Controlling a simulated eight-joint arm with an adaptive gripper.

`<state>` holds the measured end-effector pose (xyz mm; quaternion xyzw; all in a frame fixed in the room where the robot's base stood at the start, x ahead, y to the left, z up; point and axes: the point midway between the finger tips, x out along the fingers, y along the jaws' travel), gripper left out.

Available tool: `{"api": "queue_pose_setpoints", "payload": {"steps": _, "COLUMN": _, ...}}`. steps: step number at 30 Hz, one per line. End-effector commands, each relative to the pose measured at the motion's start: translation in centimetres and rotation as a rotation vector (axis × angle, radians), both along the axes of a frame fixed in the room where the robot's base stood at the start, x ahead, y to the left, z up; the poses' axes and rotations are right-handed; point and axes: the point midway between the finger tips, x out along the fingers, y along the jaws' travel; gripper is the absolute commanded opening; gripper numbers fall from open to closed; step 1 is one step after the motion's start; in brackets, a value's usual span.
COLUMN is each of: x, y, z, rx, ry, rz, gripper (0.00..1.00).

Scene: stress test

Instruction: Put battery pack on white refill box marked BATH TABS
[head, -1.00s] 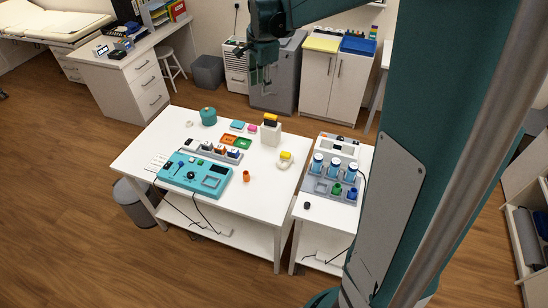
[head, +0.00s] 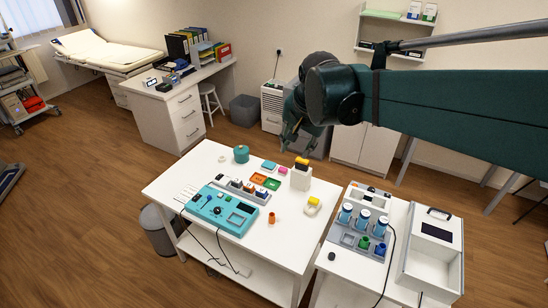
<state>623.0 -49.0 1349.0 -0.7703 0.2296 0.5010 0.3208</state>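My teal gripper (head: 291,139) hangs from the arm at the upper middle of the head view, above and behind the white table's far edge. Its fingers look apart, with nothing visible between them. A yellow-and-black block (head: 302,161), possibly the battery pack, sits in the top of a white upright holder (head: 300,179) at the table's back right. Two small white boxes, one with a green label (head: 414,10) and one with a darker label (head: 430,12), stand on the wall shelf. Their print is too small to read, so I cannot tell which is marked BATH TABS.
The white table (head: 254,228) carries a teal console (head: 222,210), a teal pot (head: 241,154), coloured trays and a yellow-topped item (head: 313,204). A side table holds a grey rack of blue-capped jars (head: 364,220) and an open white box (head: 434,245). The table's front right is clear.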

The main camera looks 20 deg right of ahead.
Motion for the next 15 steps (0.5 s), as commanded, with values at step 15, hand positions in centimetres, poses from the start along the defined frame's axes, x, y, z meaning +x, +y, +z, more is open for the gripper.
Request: {"api": "queue_pose_setpoints", "payload": {"steps": 15, "x": -9.2, "y": 2.7, "z": -0.6, "rx": -0.15, "ry": -0.087, "rz": 0.334, "gripper": 0.32}}
